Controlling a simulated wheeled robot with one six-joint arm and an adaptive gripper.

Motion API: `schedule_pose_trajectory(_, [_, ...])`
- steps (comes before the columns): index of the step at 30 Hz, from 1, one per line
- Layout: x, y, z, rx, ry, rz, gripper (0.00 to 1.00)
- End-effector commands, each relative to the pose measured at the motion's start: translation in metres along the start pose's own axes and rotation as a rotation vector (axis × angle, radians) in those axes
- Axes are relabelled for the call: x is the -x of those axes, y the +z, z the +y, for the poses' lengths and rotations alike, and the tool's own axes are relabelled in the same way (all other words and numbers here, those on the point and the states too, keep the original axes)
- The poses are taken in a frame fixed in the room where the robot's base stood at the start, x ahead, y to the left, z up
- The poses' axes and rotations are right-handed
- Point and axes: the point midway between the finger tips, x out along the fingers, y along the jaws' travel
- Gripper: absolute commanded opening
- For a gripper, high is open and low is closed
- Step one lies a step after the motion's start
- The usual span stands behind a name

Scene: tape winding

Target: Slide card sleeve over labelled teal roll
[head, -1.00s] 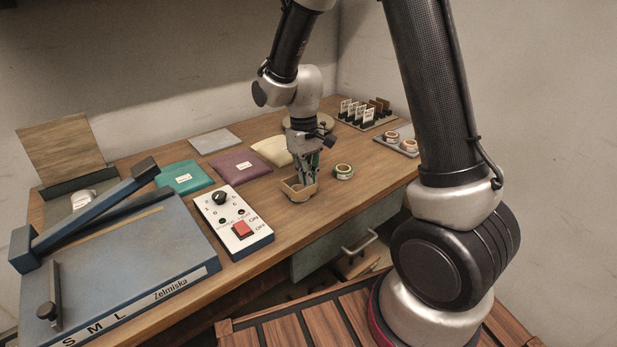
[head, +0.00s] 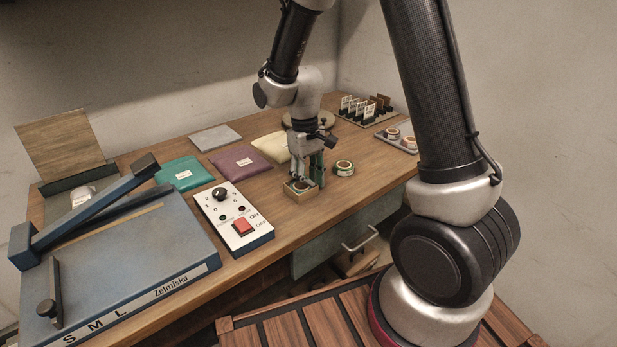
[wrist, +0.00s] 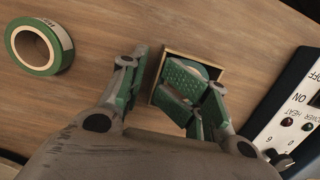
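The card sleeve (head: 303,196) is a small square brown open frame, flat on the table. It also shows in the wrist view (wrist: 222,74). A round teal roll (wrist: 207,70) sits inside it, partly hidden by a finger; no label on it can be made out. My gripper (head: 307,180) is open and low over the sleeve. In the wrist view, one finger is beside the sleeve's left wall and the other overlaps its inside; contact cannot be told. A separate green roll (wrist: 38,47) with a pale printed band lies beside the sleeve (head: 344,168).
The control box (head: 234,220) with a red switch stands left of the sleeve. Teal (head: 184,175), purple (head: 244,161) and cream (head: 270,147) packets lie behind. A tray (head: 406,143) with rolls is at the right. Bare table lies around the green roll.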

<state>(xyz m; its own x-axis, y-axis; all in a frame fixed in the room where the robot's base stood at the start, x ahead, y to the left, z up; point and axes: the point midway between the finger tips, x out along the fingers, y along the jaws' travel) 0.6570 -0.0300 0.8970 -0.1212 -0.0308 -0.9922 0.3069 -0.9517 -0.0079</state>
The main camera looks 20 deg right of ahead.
Motion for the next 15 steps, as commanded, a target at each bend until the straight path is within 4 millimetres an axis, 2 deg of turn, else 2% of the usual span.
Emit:
schedule_pose_trajectory(5, [0.005,-0.002,0.0,0.001,0.001,0.005,0.3])
schedule_pose_trajectory(8, [0.018,-0.002,0.0,0.001,0.001,0.007,0.3])
schedule_pose_trajectory(15, [0.072,-0.002,0.0,0.0,0.001,0.008,0.3])
